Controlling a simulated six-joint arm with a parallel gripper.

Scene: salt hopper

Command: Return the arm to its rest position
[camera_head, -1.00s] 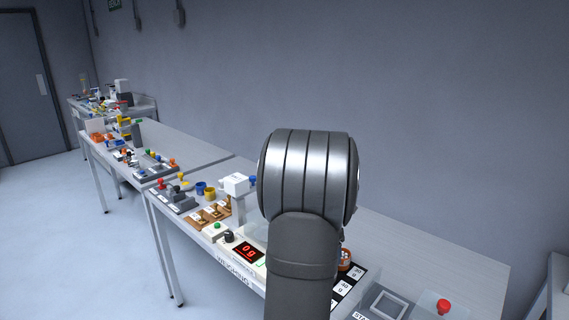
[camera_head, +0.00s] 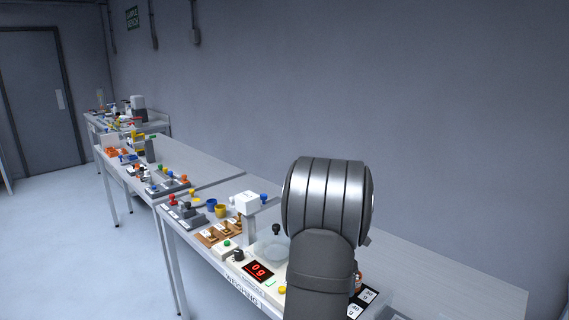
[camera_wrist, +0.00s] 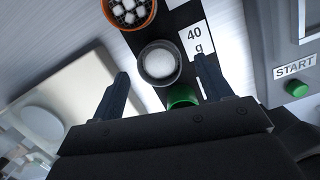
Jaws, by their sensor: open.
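My gripper (camera_wrist: 163,100) shows in the wrist view with its two dark fingers spread wide apart and nothing between them in grip. A small grey cup (camera_wrist: 160,64) with white contents stands just beyond the fingertips, on a dark strip beside a "40 g" label (camera_wrist: 194,40). In the head view, my arm's large metal joint stands over the bench and hides the gripper.
An orange cup (camera_wrist: 130,12) of white cubes and a green round part (camera_wrist: 182,96) are near the grey cup. A START panel (camera_wrist: 293,70) is at right. The scale display (camera_head: 258,271) reads 0 g. The bench's back right (camera_head: 440,270) is clear.

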